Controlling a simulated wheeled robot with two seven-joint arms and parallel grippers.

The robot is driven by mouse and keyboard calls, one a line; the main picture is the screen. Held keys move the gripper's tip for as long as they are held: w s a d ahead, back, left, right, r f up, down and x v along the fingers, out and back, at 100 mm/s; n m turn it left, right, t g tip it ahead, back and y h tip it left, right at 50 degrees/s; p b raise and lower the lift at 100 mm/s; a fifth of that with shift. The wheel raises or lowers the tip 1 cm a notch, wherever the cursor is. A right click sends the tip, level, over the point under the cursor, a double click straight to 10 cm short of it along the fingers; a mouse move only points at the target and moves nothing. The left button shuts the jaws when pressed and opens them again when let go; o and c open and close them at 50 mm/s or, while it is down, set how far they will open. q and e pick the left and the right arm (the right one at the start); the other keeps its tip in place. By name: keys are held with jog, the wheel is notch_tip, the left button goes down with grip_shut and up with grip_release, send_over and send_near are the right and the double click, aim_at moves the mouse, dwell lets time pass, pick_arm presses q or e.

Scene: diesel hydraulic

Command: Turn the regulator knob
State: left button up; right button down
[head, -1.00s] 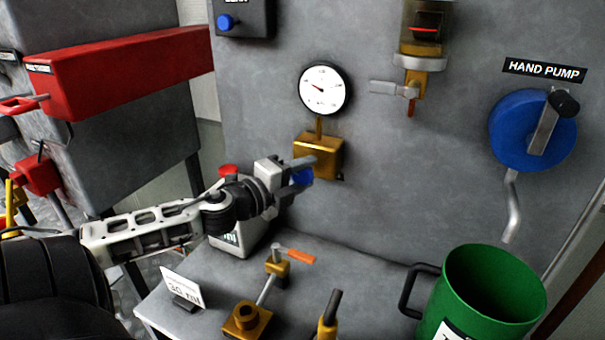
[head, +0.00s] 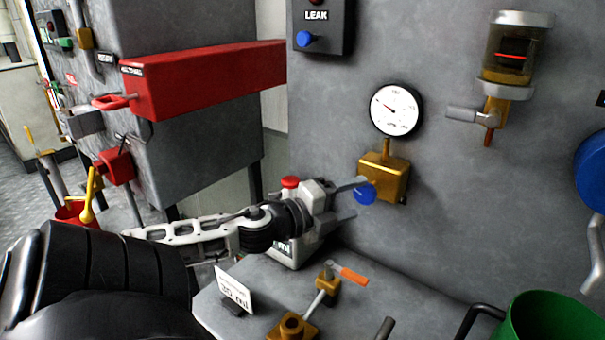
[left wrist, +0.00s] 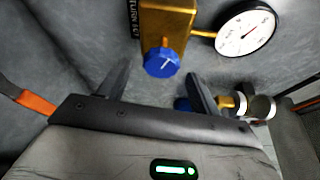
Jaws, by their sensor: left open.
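The regulator is a brass block (head: 384,178) on the grey wall panel, with a blue round knob (head: 364,193) on its front. A white pressure gauge (head: 395,110) sits above it on a brass stem. My left gripper (head: 352,200) is open, its fingers pointing at the knob. In the left wrist view the blue knob (left wrist: 162,63) shows a white mark and lies ahead of the open left gripper (left wrist: 155,85), between the lines of its two fingers. The knob looks free of the fingers there. My right gripper is not in view.
A brass valve with an orange lever (head: 354,276) and a small white sign (head: 233,290) stand on the bench below. A bottle with a red cap (head: 290,182) is behind my left wrist. A green bucket (head: 550,318) is at lower right.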

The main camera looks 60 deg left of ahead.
pick_arm(q)
jog(key=s+a, duration=0.1)
jog(key=s, duration=1)
jog(key=shift+s+r, duration=0.35)
